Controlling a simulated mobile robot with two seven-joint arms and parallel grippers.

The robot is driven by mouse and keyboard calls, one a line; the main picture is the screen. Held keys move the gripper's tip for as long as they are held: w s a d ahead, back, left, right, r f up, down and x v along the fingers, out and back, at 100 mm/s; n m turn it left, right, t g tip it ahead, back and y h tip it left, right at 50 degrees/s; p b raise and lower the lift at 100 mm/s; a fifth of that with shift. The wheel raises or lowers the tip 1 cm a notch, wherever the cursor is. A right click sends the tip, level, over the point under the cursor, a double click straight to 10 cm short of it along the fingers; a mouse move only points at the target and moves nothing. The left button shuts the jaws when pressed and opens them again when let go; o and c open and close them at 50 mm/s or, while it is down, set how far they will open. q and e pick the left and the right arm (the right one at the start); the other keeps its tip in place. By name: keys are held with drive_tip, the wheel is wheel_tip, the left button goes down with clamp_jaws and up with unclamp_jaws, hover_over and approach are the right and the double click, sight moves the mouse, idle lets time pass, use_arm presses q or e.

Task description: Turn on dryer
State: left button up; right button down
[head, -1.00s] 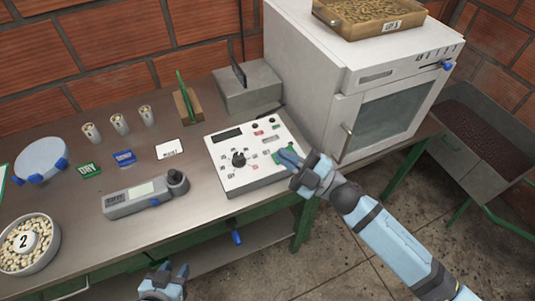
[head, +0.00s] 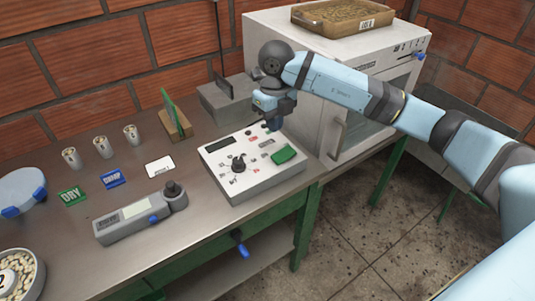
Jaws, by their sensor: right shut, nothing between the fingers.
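The white dryer cabinet (head: 318,98) stands at the right end of the table, partly hidden behind my right arm. A blue-tipped lever (head: 420,56) shows at the top right of its front. A white control box (head: 245,185) lies on the table in front of it, with a black dial (head: 238,164), a dark display and a green button (head: 284,154). My right gripper (head: 273,125) points down at the box's back right corner, shut and empty. Its fingertips are close to the small knobs there; I cannot tell if they touch. My left gripper is out of view.
A tray of beans (head: 345,22) sits on the cabinet. A grey metal block (head: 225,105), a wooden stand (head: 175,125), a handheld meter (head: 140,212), several small cups and a white card (head: 160,167) are on the table.

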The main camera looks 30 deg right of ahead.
sight(287, 150)
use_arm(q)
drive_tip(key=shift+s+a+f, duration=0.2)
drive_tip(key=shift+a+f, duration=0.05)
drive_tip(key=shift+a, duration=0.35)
use_arm(e)
drive_tip(key=d+r, duration=0.1)
drive_tip(key=w+d+h, duration=0.1)
drive_tip(key=d+r+m+h, duration=0.1)
drive_tip(key=shift+w+r, duration=0.3)
drive_tip(key=shift+r, duration=0.05)
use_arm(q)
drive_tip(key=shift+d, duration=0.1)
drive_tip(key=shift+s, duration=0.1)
use_arm(e)
drive_tip(key=f, duration=0.4)
drive_tip(key=d+f, duration=0.1)
drive_tip(key=f, duration=0.4)
drive_tip(key=d+f, duration=0.1)
drive_tip(key=f, duration=0.4)
drive_tip(key=shift+w+d, duration=0.1)
drive_tip(key=shift+d, duration=0.1)
